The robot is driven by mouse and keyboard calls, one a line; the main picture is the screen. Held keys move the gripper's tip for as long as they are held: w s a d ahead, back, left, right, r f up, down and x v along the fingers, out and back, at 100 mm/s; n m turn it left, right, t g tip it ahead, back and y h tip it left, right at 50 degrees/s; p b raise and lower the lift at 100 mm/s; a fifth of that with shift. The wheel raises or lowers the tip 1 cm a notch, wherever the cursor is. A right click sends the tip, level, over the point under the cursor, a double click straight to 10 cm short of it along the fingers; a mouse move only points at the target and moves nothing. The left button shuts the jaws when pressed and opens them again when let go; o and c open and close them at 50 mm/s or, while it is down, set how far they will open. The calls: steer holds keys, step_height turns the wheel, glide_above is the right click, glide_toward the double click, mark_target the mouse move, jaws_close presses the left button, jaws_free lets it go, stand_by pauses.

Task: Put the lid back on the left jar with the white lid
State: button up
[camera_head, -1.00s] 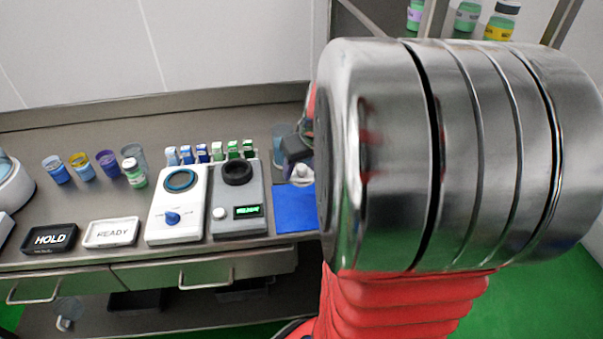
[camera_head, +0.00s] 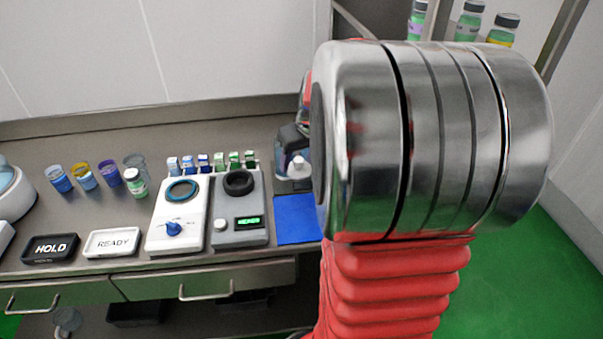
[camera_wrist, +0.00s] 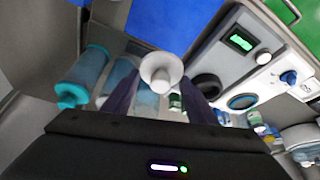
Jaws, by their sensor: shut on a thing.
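My gripper (camera_wrist: 160,88) is shut on a white lid (camera_wrist: 161,70), a round disc with a central knob, held between two dark fingers. In the head view the dark gripper (camera_head: 291,137) is partly hidden by my arm, and the white lid (camera_head: 298,164) hangs below it, just behind the blue mat (camera_head: 297,220). A second bluish jar (camera_wrist: 119,76) stands nearer the lid. I cannot tell which is the left jar; the jar mouths are not clear.
A grey device with a green display (camera_head: 240,210) and a white device with a blue knob (camera_head: 175,215) stand left of the mat. Small bottles (camera_head: 203,163) line up behind them. Several cups, a HOLD tray (camera_head: 50,248) and a READY tray (camera_head: 111,242) are further left.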

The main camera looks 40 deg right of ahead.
steer(key=w+d+r, duration=0.2)
steer(key=w+r, duration=0.2)
steer(key=w, duration=0.2)
steer(key=w+d+r, duration=0.3)
steer(key=w+r, duration=0.1)
steer(key=w, duration=0.2)
steer(key=shift+w+d, duration=0.3)
steer(key=shift+w, duration=0.05)
steer(key=shift+f, duration=0.1)
steer(key=shift+f, duration=3)
steer(key=shift+f, duration=0.1)
stand_by(0.4)
steer(key=o, duration=1.3)
steer(key=shift+o, duration=0.5)
steer(key=o, duration=0.4)
steer(key=shift+c, duration=0.2)
